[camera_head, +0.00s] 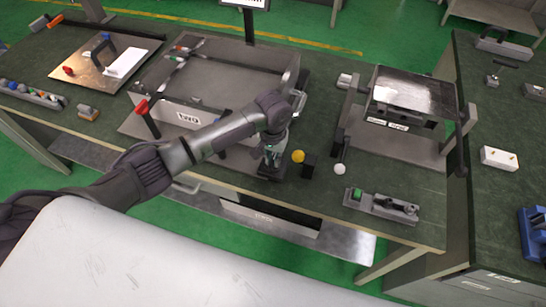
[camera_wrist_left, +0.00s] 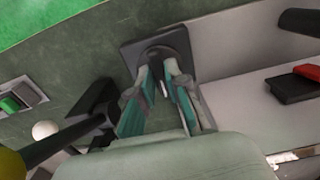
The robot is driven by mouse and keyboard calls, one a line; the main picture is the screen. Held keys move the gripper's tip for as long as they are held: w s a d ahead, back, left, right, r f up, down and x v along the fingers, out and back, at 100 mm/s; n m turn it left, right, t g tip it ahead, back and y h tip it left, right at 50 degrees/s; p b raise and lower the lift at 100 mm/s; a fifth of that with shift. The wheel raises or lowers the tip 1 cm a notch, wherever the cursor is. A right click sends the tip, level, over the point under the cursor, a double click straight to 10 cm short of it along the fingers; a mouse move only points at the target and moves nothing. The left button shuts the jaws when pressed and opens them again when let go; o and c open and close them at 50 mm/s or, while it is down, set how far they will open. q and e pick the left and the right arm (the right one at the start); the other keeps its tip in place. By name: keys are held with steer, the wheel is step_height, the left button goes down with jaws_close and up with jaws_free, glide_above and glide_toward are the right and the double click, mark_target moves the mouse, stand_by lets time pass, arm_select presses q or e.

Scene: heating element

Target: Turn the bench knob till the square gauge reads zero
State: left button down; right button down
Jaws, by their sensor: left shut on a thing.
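The bench knob (camera_wrist_left: 163,43) is dark and round and stands on a square dark base plate in the left wrist view. In the head view its dark base (camera_head: 270,174) shows at the front of the bench, under my gripper. My left gripper (camera_head: 272,156) points down at it. In the left wrist view my left gripper (camera_wrist_left: 165,76) has its two fingers closed on the knob's near part. The fingers hide part of the knob. I cannot make out the square gauge or its reading. My right gripper is not in view.
A yellow ball (camera_head: 298,156) and a white ball knob (camera_head: 340,169) on a lever are just right of my gripper. A grey box with a green button (camera_head: 357,193) lies further right. A large metal tray machine (camera_head: 235,70) stands behind. A press-like machine (camera_head: 411,92) stands to the right.

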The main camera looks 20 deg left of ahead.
arm_select(q)
steer(key=shift+r, duration=0.1)
steer(key=shift+m, duration=0.3)
steer(key=shift+p, duration=0.4)
steer(key=m+p, duration=0.1)
steer(key=m, duration=0.2)
steer(key=shift+p, duration=0.35)
steer(key=m+p, duration=0.1)
steer(key=m, duration=0.5)
steer(key=m+p, duration=0.1)
steer(key=m, duration=0.9)
steer(key=shift+m, duration=0.3)
